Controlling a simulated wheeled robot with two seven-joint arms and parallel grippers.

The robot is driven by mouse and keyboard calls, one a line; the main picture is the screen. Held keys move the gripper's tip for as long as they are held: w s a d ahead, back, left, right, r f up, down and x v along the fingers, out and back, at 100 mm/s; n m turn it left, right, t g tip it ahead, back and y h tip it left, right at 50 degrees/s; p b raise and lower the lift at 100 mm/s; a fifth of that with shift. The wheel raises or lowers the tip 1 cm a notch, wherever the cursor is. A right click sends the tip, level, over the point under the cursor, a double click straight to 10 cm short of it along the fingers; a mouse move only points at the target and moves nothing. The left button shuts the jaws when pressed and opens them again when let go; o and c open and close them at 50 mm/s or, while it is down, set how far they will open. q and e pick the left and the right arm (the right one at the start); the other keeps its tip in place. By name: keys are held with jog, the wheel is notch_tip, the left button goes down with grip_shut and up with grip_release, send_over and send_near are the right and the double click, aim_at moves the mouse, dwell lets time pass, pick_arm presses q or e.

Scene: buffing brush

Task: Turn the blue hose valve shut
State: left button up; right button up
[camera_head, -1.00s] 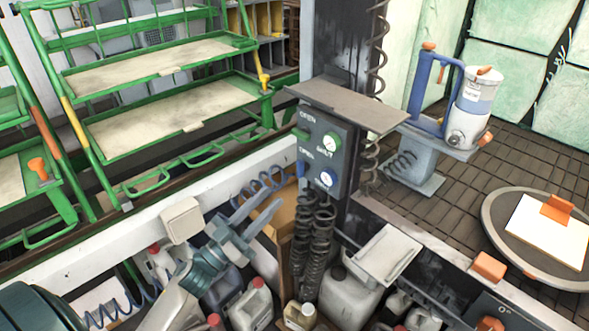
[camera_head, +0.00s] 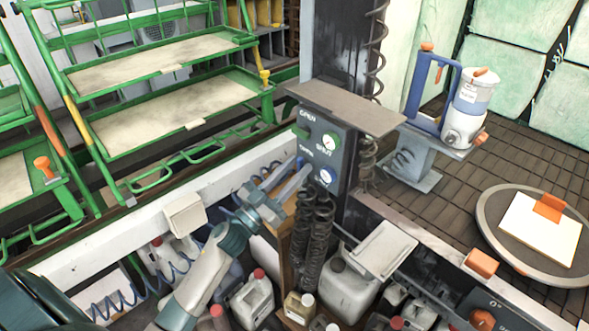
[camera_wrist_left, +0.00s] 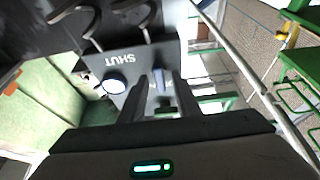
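The dark control panel (camera_head: 325,155) on the post has OPEN and SHUT markings and two round gauges. The blue hose valve (camera_head: 300,162) is at its left edge, below a green valve (camera_head: 301,132). My left gripper (camera_head: 303,171) reaches the blue valve from the lower left and covers part of it. In the left wrist view, my gripper's two fingers (camera_wrist_left: 163,82) are apart, with the blue valve handle (camera_wrist_left: 160,78) between them. Contact cannot be told. The handle's exact turn is hard to see. My right gripper is not in view.
A grey shelf (camera_head: 345,106) juts out above the panel. Dark coiled hoses (camera_head: 312,230) hang beneath it. Jugs (camera_head: 251,300) and a white container (camera_head: 348,290) crowd below. Green step racks (camera_head: 165,110) stand at the left.

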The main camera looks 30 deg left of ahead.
pick_arm(q)
jog(key=shift+c, duration=0.3)
grip_shut()
